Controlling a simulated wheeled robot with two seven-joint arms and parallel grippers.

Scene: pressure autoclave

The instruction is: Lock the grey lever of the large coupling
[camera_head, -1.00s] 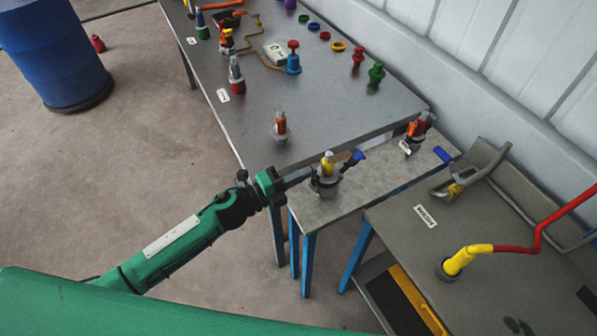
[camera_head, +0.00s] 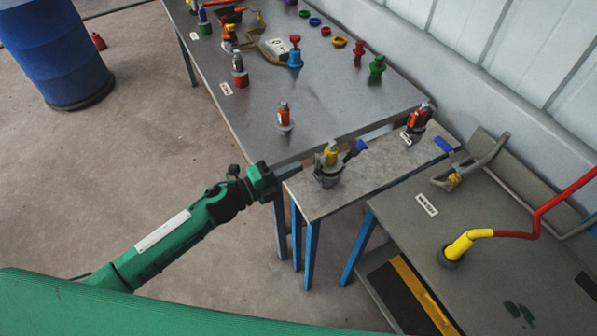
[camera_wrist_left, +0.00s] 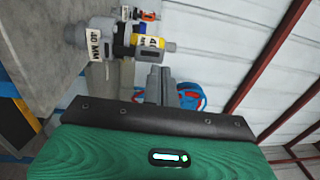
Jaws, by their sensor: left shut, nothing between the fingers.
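In the left wrist view the coupling's grey body (camera_wrist_left: 98,32) bears a white label beside a yellow section. My left gripper (camera_head: 298,170) is shut and empty, just left of the coupling; in the left wrist view its fingers (camera_wrist_left: 160,78) point towards the coupling. I cannot tell whether they touch it. My right gripper is not in view.
An orange and grey coupling (camera_head: 417,120) stands further along the narrow bench. The dark metal table (camera_head: 330,105) behind holds several coloured fittings. A grey bench (camera_head: 400,215) at right carries a yellow and red pipe. A blue barrel (camera_head: 57,55) stands far left; open floor lies between.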

